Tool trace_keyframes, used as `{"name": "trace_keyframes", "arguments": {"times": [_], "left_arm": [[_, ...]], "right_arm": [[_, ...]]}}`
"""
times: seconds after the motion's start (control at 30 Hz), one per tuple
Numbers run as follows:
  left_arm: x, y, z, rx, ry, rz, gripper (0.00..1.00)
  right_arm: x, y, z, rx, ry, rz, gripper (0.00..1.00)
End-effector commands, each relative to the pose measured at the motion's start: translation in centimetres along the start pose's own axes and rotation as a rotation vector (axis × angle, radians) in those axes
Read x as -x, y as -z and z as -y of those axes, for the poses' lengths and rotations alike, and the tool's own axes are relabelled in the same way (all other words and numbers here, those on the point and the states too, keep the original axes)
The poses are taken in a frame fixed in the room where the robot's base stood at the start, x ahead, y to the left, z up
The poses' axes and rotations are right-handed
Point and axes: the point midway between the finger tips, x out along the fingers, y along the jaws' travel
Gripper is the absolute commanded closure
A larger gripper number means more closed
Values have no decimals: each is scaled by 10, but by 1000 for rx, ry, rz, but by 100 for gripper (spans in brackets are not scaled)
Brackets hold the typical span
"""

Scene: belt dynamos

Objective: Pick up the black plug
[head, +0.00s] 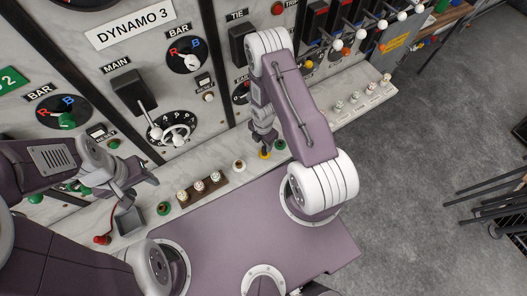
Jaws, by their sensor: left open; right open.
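I cannot clearly make out the black plug in the head view. My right gripper (265,146) points down over the ledge, its fingertips just above a yellow socket (264,154); a small dark shape shows there, too small to tell apart from the fingers. My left gripper (142,188) is open over the ledge at the left, above a dark square recess (129,221). A red plug (103,240) with a red cord lies by that recess.
The panel (205,112) carries dials, switches and levers, including a black MAIN switch (133,90). Grey floor (430,150) is open at right, with dark metal legs (490,200) beyond.

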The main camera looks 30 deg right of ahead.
Motion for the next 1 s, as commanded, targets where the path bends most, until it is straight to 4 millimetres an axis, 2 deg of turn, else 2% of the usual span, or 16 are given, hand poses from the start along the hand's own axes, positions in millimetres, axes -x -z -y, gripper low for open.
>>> {"name": "trace_keyframes", "arguments": {"times": [0.3,0.53,0.57,0.73,1.0], "left_arm": [[-55,-6,1,0,0,0,50],[-52,-5,1,0,0,0,50],[-52,-5,1,0,0,0,50],[-51,-5,1,0,0,0,50],[-51,-5,1,0,0,0,50]], "right_arm": [[-52,-3,3,-1,1,0,50],[-49,-2,2,-1,0,0,50],[-49,-2,2,-1,0,0,53],[-49,-3,2,-1,0,0,100],[-49,-3,2,-1,1,-1,100]]}}
